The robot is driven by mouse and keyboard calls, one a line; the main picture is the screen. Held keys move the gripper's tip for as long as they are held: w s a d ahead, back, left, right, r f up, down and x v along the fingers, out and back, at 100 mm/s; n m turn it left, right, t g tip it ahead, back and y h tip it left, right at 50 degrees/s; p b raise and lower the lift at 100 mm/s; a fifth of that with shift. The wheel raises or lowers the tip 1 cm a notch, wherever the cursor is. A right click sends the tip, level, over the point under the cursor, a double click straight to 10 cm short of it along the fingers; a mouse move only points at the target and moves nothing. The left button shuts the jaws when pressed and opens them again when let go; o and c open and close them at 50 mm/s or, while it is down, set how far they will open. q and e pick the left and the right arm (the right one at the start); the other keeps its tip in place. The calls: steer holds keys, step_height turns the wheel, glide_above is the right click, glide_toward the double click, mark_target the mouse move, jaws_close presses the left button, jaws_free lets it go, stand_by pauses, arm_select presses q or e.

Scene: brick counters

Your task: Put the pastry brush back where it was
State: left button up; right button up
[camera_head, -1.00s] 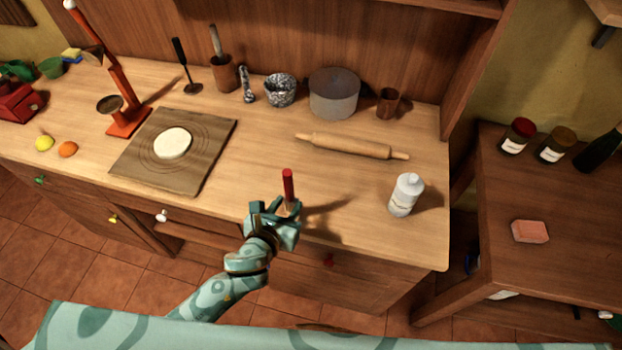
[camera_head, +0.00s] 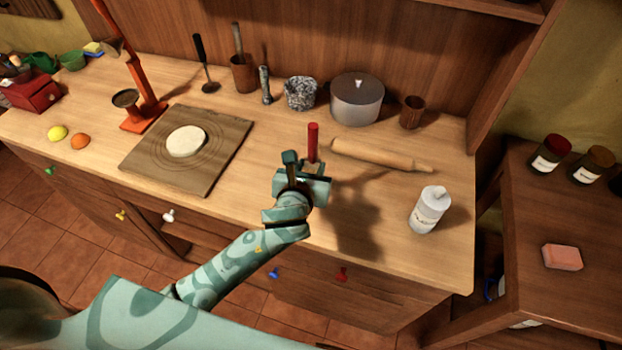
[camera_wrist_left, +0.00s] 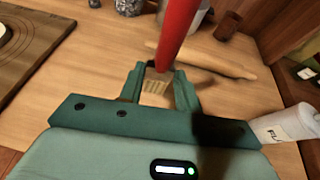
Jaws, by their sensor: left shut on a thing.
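The pastry brush (camera_head: 313,140) has a red handle pointing up and pale bristles, which show between the fingers in the left wrist view (camera_wrist_left: 155,87). My left gripper (camera_head: 308,172) is shut on it near the bristle end and holds it above the front middle of the counter. In the left wrist view the red handle (camera_wrist_left: 178,28) rises toward the top edge. My right gripper is not in view.
A rolling pin (camera_head: 380,155) lies behind the gripper, with a white bottle (camera_head: 429,209) to the right and a board with dough (camera_head: 215,160) to the left. A pot (camera_head: 357,100), wooden cup (camera_head: 411,112), stone mortar (camera_head: 300,93) and wooden crock (camera_head: 243,75) line the back.

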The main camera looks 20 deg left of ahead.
mark_target(310, 168)
arm_select(q)
steer(key=w+f, duration=0.2)
steer(key=shift+a+f+b, duration=0.3)
steer(key=shift+b, duration=0.05)
steer(key=f, duration=0.1)
steer(key=f+b, duration=0.2)
steer(key=f, duration=0.1)
steer(key=shift+w+a, duration=0.1)
steer(key=shift+w, duration=0.2)
steer(key=shift+r, duration=0.15)
steer(key=o, duration=1)
steer(key=shift+c, duration=0.2)
